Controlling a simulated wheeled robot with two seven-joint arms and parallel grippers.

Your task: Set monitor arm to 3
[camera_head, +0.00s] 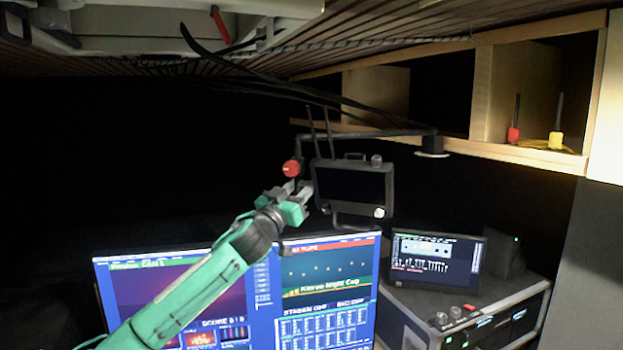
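The monitor arm (370,134) is a dark bar that runs left from a round mount (432,149) under the wooden shelf. A small black monitor (352,185) with a top handle and a dark screen hangs below the bar. A red knob (292,168) sits at the bar's left end. My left gripper (298,187) is just below the red knob, at the monitor's left edge. Its fingertips are small and dark, so I cannot tell whether they touch or hold anything. No number scale is readable on the arm. My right gripper is out of view.
A wide desk screen (328,268) stands below my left arm. A smaller mixer screen (436,258) stands on a rack case (530,290) at right. The wooden shelf (500,150) overhangs at upper right, with red and yellow items. Dark cables hang overhead.

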